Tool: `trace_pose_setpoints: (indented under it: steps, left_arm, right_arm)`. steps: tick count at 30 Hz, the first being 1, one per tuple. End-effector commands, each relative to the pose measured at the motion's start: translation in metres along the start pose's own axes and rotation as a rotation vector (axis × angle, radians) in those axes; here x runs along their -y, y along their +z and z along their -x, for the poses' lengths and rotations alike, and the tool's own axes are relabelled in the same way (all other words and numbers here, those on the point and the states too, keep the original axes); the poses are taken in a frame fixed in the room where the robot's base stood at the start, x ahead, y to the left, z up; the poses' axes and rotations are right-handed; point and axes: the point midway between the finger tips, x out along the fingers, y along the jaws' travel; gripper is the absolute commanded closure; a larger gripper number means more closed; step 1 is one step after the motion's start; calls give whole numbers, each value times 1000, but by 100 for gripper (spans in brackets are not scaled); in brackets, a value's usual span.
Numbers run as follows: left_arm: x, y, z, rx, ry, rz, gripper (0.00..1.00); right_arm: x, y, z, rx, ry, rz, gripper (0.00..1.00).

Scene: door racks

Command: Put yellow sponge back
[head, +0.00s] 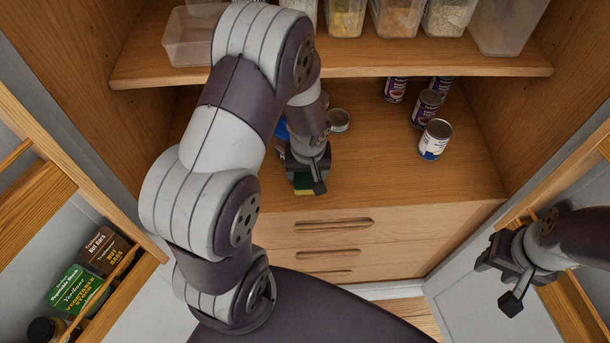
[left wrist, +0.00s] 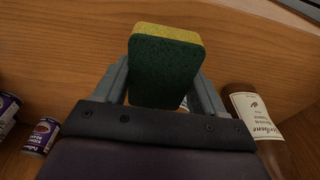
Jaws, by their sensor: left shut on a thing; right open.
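A sponge with a dark green side and a yellow side (left wrist: 165,66) is clamped between the fingers of my left gripper (left wrist: 165,85) in the left wrist view. In the head view my left gripper (head: 305,178) is over the front part of the cabinet's lower shelf, and a small bit of the sponge (head: 303,190) shows under it. Whether the sponge touches the shelf is hard to tell. My right gripper (head: 508,270) is open and empty at the lower right, by the right door.
Several cans, including a white one (head: 435,139), stand on the lower shelf (head: 400,180) to the right. An upper shelf (head: 340,63) holds clear containers. A left door rack holds boxes (head: 77,288). A bottle (left wrist: 258,122) shows in the left wrist view.

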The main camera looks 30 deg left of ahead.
Motion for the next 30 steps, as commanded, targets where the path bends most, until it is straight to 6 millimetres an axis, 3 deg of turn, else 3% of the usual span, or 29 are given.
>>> trace_pose_setpoints:
  steps: [7, 18, 19, 21, 30]
  left_arm:
    - [3, 6, -40, 1, 0, -1, 62]
    - [2, 6, -46, 0, 0, -1, 62]
    - [2, 6, -45, 0, 0, -1, 23]
    - [2, 6, -44, 0, 0, -1, 4]
    - [2, 5, -40, 0, 0, -1, 4]
  right_arm:
    - [0, 1, -7, 0, 0, 0, 57]
    - [0, 1, -11, 0, 0, 0, 57]
    - [0, 1, -10, 0, 0, 0, 57]
    - [0, 1, -9, 0, 0, 0, 57]
    - [0, 1, -5, 0, 0, 0, 57]
